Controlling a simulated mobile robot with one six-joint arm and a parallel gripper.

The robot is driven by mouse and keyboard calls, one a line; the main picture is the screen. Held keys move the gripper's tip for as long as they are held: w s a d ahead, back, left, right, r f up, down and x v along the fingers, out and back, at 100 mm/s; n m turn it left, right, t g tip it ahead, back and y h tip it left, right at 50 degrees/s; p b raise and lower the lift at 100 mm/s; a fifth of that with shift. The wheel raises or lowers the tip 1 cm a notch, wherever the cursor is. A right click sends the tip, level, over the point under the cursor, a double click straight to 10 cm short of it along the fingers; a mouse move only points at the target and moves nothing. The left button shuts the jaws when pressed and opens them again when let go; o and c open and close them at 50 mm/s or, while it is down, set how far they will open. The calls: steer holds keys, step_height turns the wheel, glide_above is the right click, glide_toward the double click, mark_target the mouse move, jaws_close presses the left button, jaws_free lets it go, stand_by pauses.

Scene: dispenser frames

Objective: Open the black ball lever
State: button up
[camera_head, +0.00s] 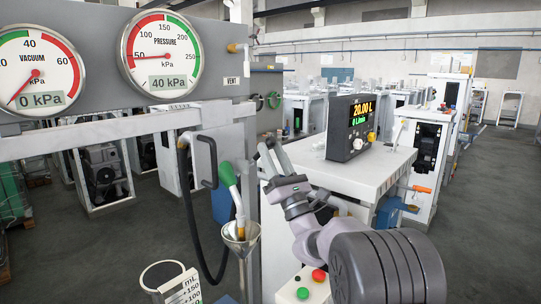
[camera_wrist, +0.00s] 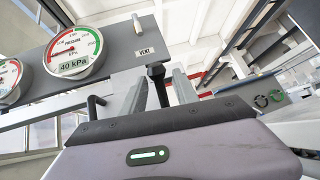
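My gripper (camera_head: 270,148) reaches up and left in the head view, just right of a grey upright post. In the wrist view its two grey fingers (camera_wrist: 158,88) stand apart, so it is open. A dark lever-like piece with a wider top (camera_wrist: 156,72) shows between the fingers, below the VENT label (camera_wrist: 147,52). It may be the black ball lever; whether a finger touches it I cannot tell. In the head view the VENT label (camera_head: 231,81) is on the gauge panel, below a brass fitting (camera_head: 234,48); no black ball shows clearly there.
The panel carries a vacuum gauge (camera_head: 38,72) and a pressure gauge (camera_head: 161,54) reading 40 kPa. A green nozzle (camera_head: 229,174) stands in a metal funnel (camera_head: 241,234) left of my arm. A white cabinet (camera_head: 345,168) with a black display (camera_head: 350,128) stands to the right.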

steer(key=b+v, duration=0.2)
steer(key=v, duration=1.5)
steer(key=shift+f+b, duration=0.3)
